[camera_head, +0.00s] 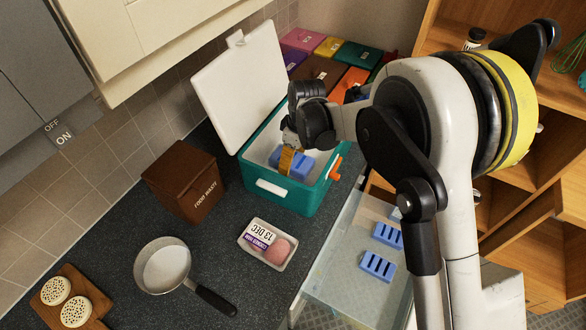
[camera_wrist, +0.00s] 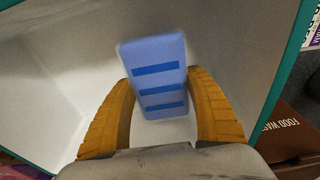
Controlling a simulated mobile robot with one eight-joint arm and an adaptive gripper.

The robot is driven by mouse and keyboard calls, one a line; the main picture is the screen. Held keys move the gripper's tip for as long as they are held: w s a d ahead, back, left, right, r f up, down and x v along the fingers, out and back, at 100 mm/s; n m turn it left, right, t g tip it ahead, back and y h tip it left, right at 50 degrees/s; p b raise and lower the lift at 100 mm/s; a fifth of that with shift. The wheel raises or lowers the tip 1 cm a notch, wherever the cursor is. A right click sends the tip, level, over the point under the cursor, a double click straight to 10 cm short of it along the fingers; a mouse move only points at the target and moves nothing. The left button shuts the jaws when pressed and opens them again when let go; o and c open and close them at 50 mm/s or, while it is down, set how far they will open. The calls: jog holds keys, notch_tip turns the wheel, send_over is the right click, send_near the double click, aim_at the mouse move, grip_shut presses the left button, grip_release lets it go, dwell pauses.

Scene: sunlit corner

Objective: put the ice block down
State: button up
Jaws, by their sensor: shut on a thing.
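A blue ice block (camera_head: 301,168) with slots is inside the teal cooler box (camera_head: 285,196), whose white lid (camera_head: 240,84) stands open. My gripper (camera_head: 289,160) reaches down into the cooler with its yellow fingers shut on the block. In the wrist view the block (camera_wrist: 155,80) sits between the two fingers (camera_wrist: 160,78), with white cooler walls around it. I cannot tell whether the block touches the cooler floor.
An open drawer (camera_head: 340,283) at right holds more blue ice blocks (camera_head: 377,266). A brown food waste bin (camera_head: 186,181), a tray with pink food (camera_head: 277,251) and a pan (camera_head: 163,266) stand on the dark counter. Coloured boxes (camera_head: 318,70) are behind the cooler.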

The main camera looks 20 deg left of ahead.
aim_at(293, 167)
jog(key=shift+w+f, duration=0.1)
jog(key=shift+f, duration=1.9)
jog(key=shift+b, duration=0.3)
jog(key=shift+f+b, duration=0.3)
jog(key=shift+f, duration=0.05)
jog(key=o, duration=1.4)
jog(key=shift+r+p, duration=0.55)
jog(key=r, duration=0.3)
jog(key=d+r+p, duration=0.1)
jog(key=r, duration=0.3)
jog(key=d+r, duration=0.1)
jog(key=r, duration=0.3)
jog(key=shift+r, duration=0.25)
